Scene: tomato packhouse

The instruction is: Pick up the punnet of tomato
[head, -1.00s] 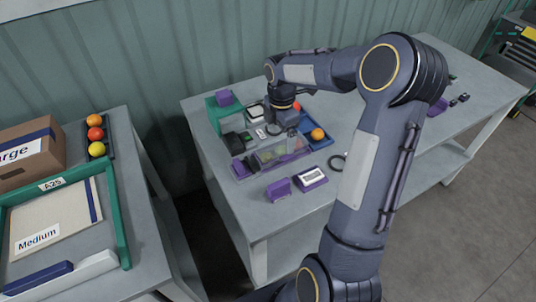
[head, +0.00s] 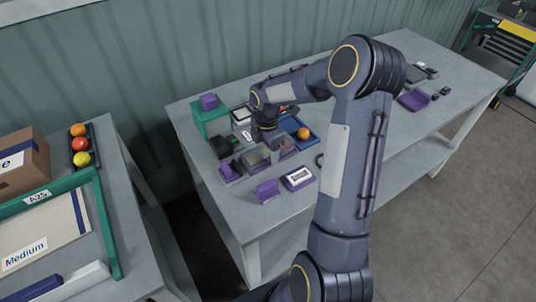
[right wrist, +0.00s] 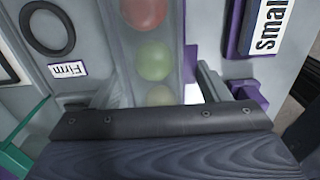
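A clear punnet (head: 256,157) lies among the trays on the grey table, partly hidden under my right arm in the head view. In the right wrist view, the see-through punnet (right wrist: 155,25) holds a red, a green and a yellowish tomato in a row. My right gripper (head: 265,145) is low over the punnet, its fingertips hard to make out in the head view. In the right wrist view, its grey fingers seem apart on either side of the punnet, with a gap at the right. My left gripper is in neither current view.
A blue tray (head: 313,141) with an orange tomato stands beside the punnet. A purple box labelled Small (head: 298,178) and a purple stand (head: 267,192) are in front. A green crate (head: 200,121) is behind left. The table's right middle is mostly clear.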

